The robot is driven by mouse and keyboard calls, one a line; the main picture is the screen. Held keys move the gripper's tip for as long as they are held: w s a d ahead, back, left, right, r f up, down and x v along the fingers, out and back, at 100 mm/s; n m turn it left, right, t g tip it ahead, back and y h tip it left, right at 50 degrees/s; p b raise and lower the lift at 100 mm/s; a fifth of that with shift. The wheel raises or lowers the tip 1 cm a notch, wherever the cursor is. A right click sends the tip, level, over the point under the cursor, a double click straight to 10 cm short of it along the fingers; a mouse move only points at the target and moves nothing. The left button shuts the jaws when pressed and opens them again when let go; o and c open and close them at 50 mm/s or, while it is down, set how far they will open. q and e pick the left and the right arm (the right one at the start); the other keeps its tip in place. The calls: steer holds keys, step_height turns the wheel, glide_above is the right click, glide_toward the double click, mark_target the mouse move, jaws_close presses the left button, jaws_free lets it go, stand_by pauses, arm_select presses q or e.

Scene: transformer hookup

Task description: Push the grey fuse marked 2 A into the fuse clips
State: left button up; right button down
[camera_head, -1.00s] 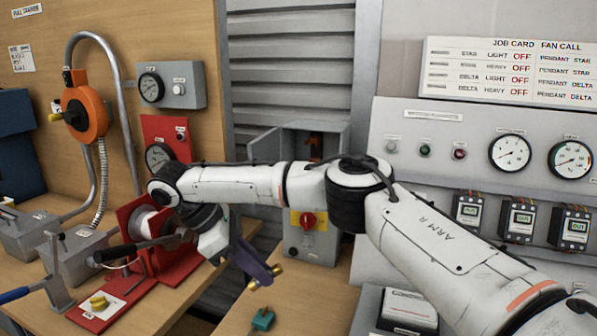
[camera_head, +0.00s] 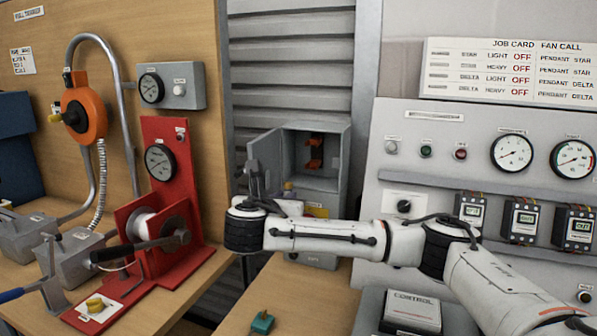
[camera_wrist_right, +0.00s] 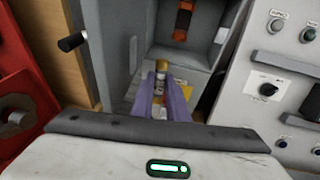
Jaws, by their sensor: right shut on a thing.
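My right gripper (camera_wrist_right: 161,100) has purple fingers and is shut on the fuse (camera_wrist_right: 161,72), which stands up between the fingertips with a brass cap on top. Its marking is not readable. In the head view the brass end of the fuse (camera_head: 289,186) shows just above my right arm, in front of the open grey box; the arm hides most of the gripper. The orange-brown fuse clips (camera_head: 314,152) are on the box's back wall, above and behind the fuse. The clips also show in the wrist view (camera_wrist_right: 182,20), apart from the fuse. My left gripper is not in view.
The grey box (camera_head: 345,165) is open, with its door (camera_head: 262,152) swung out to the left. A panel (camera_head: 470,125) with gauges and knobs stands close on the right. A red winch stand (camera_head: 172,200) is at left. A teal piece (camera_head: 262,322) lies on the front bench.

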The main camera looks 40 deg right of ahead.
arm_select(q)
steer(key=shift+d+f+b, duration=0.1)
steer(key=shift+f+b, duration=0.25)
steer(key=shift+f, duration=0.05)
arm_select(e)
steer(key=d+r+t+h, duration=0.1)
steer(key=d+r+t, duration=0.1)
steer(key=d+r, duration=0.2)
step_height(320, 180, up, 2)
steer(key=shift+w+d+r+n+t, duration=0.1)
steer(key=shift+w+d+n+t, duration=0.2)
steer(key=shift+d+n+t, duration=0.1)
steer(key=shift+a, duration=0.1)
arm_select(q)
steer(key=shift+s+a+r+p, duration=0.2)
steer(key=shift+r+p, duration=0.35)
steer(key=shift+p, duration=0.3)
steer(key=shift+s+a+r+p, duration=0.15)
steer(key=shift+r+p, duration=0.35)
steer(key=shift+p, duration=0.3)
arm_select(e)
steer(key=shift+w+d, duration=0.45)
steer(key=shift+d, duration=0.45)
steer(key=shift+w+d, duration=0.4)
steer(key=shift+d, duration=0.45)
steer(key=shift+w+d, duration=0.45)
steer(key=shift+d, duration=0.45)
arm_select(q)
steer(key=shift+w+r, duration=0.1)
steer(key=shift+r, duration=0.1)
